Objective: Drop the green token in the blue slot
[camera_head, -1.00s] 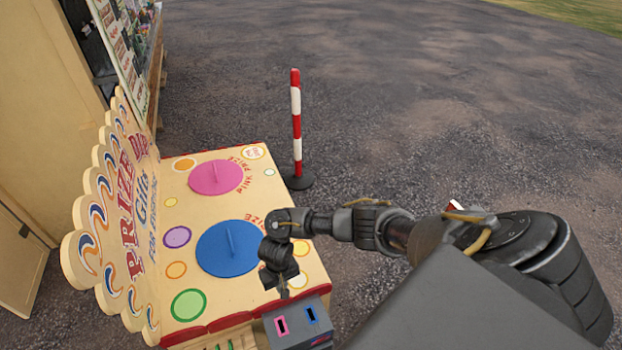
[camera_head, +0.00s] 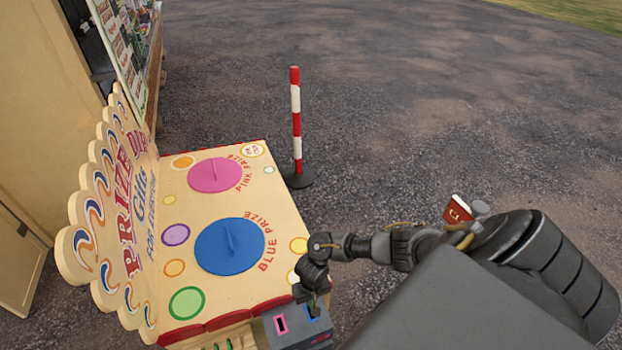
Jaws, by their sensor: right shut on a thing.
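A grey slot box (camera_head: 290,336) sits at the front right corner of the prize stall. It has a pink-rimmed slot (camera_head: 281,325) and a blue-rimmed slot (camera_head: 312,313). My right gripper (camera_head: 314,303) points down right at the blue slot and partly covers it. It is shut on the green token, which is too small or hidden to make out. I cannot tell whether the token touches the slot. My left gripper is not in view.
The prize stall (camera_head: 206,302) has a blue round lid (camera_head: 229,247) and a pink round lid (camera_head: 217,175). Small green pieces (camera_head: 229,344) show at its bottom edge. A red and white post (camera_head: 296,120) stands behind it. The ground to the right is open.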

